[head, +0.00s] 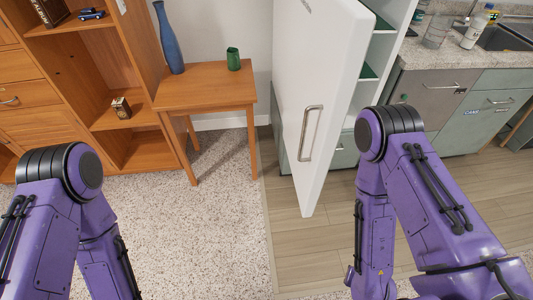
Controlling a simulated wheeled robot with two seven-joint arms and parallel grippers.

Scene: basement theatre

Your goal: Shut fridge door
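The white fridge door (318,75) stands open in the middle of the head view, swung out toward me. Its metal handle (310,133) is on the face turned to the left. Behind the door, part of the fridge interior (383,40) with green shelves shows to the right. My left arm is at the lower left and my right arm is at the lower right, in front of and to the right of the door. Both arms bend downward and both grippers are out of the picture. Neither arm visibly touches the door.
A small wooden table (205,92) with a blue vase (168,40) and a green cup (233,59) stands left of the door. A wooden shelf unit (90,60) is further left. A counter (470,55) with cabinets is on the right. The carpet (225,220) before the table is clear.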

